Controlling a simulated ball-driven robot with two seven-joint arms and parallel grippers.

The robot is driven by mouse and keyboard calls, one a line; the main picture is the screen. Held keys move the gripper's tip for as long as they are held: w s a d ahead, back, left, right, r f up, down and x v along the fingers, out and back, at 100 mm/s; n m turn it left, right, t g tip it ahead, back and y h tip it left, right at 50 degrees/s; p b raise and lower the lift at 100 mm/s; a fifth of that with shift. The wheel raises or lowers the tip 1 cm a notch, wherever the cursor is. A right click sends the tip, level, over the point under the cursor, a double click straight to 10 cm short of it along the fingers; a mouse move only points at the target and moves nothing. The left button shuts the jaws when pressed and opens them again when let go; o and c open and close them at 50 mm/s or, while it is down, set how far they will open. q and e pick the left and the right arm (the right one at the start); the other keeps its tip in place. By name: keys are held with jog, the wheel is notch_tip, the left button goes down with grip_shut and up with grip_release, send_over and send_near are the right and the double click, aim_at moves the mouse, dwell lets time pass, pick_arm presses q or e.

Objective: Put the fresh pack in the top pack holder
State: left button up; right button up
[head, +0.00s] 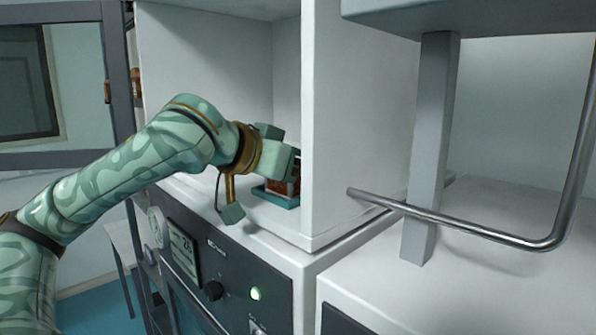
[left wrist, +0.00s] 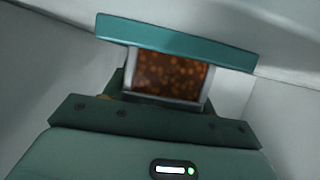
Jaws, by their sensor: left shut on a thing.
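A pack with a brown speckled face, a pale frame and a teal edge plate (head: 277,198) is inside the white compartment in the head view. It also shows large in the left wrist view (left wrist: 170,76), its teal plate at the far side. My left gripper (head: 290,172) is shut on this pack, low over the compartment floor. The white upright panel hides part of the gripper and pack. I cannot tell whether the pack touches the floor. My right gripper is not in view.
The white upright panel (head: 345,130) stands close to the right of the gripper. A bent metal rail (head: 470,228) and grey post (head: 432,150) are further right. Below is a dark control panel (head: 215,275) with a green light. A framed door (head: 60,85) stands at left.

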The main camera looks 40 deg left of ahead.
pick_arm(q)
jog(key=o, duration=1.1)
jog(key=shift+c, duration=0.2)
jog(key=shift+s+r, duration=0.25)
jog(key=shift+s, duration=0.15)
jog(key=d+v, duration=0.1)
jog(key=v, duration=1)
jog(key=shift+a, duration=0.5)
